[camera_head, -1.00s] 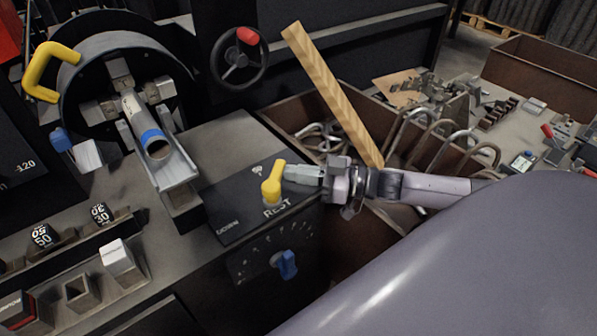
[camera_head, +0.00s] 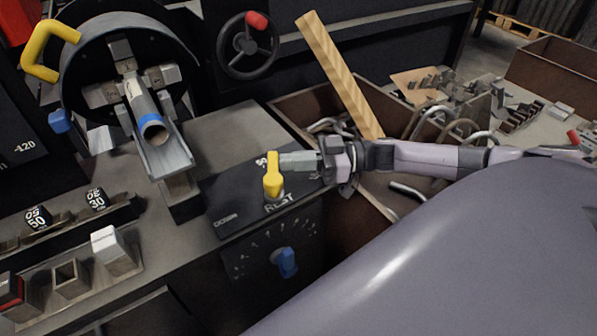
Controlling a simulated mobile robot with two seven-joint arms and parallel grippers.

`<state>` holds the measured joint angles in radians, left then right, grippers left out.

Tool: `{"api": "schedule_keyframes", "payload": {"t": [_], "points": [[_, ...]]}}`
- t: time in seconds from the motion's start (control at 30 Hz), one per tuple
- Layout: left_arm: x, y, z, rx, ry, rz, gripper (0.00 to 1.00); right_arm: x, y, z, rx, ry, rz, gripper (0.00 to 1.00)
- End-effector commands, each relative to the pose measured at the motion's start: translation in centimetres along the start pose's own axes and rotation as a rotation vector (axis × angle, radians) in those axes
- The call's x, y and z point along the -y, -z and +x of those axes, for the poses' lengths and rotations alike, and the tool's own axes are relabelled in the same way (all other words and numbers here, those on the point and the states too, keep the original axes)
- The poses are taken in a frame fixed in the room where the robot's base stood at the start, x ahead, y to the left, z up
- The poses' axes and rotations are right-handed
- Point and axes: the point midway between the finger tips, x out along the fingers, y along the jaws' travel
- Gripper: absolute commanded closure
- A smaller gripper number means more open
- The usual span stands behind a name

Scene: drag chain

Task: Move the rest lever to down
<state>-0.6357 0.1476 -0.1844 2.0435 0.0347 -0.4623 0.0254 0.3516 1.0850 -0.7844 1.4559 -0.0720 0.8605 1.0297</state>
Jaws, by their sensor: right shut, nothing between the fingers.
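The yellow rest lever (camera_head: 272,176) stands on a dark panel (camera_head: 238,204) marked REST just below it. Its handle points nearly straight up in the picture. Small lettering at the panel's left end seems to read DOWN, and a small mark sits above the lever. My right gripper (camera_head: 286,163) comes in from the right, shut and empty. Its fingertips are at the right side of the lever's upper end; they look to be touching it, but I cannot be sure. My left gripper is not in view.
A blue knob (camera_head: 287,262) sits on the front face below the lever. A chuck with a pipe (camera_head: 152,125) is at the left. A wooden strip (camera_head: 340,75) rises behind my right gripper, by a brown bin (camera_head: 290,103) with metal hooks.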

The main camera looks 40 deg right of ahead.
Motion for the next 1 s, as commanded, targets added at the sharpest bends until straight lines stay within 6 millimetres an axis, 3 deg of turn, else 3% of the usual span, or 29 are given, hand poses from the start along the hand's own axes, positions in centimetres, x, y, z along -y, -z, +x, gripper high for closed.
{"api": "schedule_keyframes", "payload": {"t": [0.2, 0.33, 0.6, 1.0], "points": [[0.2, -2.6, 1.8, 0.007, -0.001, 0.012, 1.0, -0.9, -0.3, 0.9, -0.004, 0.179, -0.007, 1.0], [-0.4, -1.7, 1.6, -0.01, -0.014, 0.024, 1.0, -1.1, -0.1, 1.6, -0.003, 0.275, -0.003, 1.0], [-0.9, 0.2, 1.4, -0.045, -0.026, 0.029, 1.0, -1.3, 0.1, 2.6, -0.002, 0.268, 0.001, 1.0], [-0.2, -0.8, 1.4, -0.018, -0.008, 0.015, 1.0, -1.5, 0.0, 3.1, -0.001, 0.266, 0.0, 1.0]]}}
